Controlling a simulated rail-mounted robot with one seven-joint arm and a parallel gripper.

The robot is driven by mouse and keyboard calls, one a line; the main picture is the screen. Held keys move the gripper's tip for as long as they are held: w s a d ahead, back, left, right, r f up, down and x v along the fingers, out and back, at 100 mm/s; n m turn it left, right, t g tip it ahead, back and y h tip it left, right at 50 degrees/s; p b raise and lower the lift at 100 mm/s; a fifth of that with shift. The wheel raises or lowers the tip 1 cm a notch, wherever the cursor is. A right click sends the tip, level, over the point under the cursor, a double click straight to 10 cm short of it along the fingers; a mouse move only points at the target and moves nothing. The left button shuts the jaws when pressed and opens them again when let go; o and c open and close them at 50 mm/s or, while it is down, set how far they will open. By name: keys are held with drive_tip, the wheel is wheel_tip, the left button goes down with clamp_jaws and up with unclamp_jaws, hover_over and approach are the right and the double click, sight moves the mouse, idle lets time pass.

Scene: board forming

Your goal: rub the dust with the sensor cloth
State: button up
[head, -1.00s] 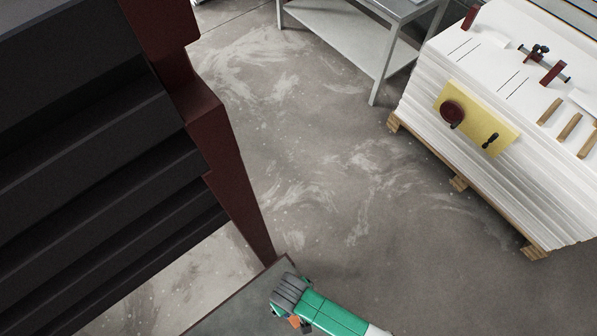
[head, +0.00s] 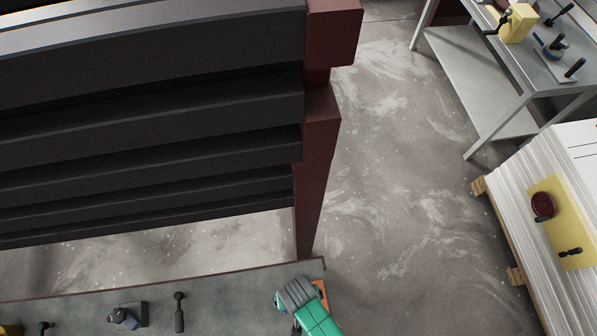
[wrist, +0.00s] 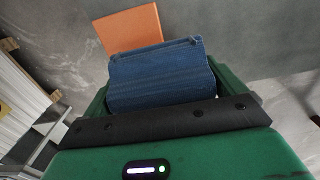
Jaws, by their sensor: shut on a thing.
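My gripper (wrist: 157,72) is shut on a folded blue cloth (wrist: 160,80) that looks like denim, seen between the green jaws in the wrist view. I take this as the sensor cloth. In the head view my gripper (head: 281,301) is at the bottom, over the right end of the grey bench top; the cloth is mostly hidden there. A flat orange square (wrist: 130,28) lies just beyond the cloth; it also shows beside my gripper in the head view (head: 322,292). I cannot make out dust on a sensor.
A large dark ribbed machine (head: 150,130) with a dark red post (head: 318,170) stands behind the bench top (head: 220,300). Small tools, including a black-handled one (head: 179,312), lie on the bench. A board stack (head: 530,230) and metal table (head: 470,90) stand right. Open floor lies between.

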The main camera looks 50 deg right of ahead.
drive_tip(key=shift+r+p, duration=0.95)
drive_tip(key=shift+r, duration=0.3)
idle(0.4)
drive_tip(key=w+a+r+n, duration=0.3)
drive_tip(key=w+r+n, duration=0.1)
drive_tip(key=w+r, duration=0.6)
drive_tip(key=w+a+r+n, duration=0.3)
drive_tip(key=w+a+r, duration=0.1)
drive_tip(key=w+r, duration=0.6)
wheel_tip(320, 180, up, 4)
drive_tip(key=shift+w+f+n, duration=0.15)
drive_tip(key=shift+w+n, duration=0.1)
drive_tip(key=shift+n, duration=0.15)
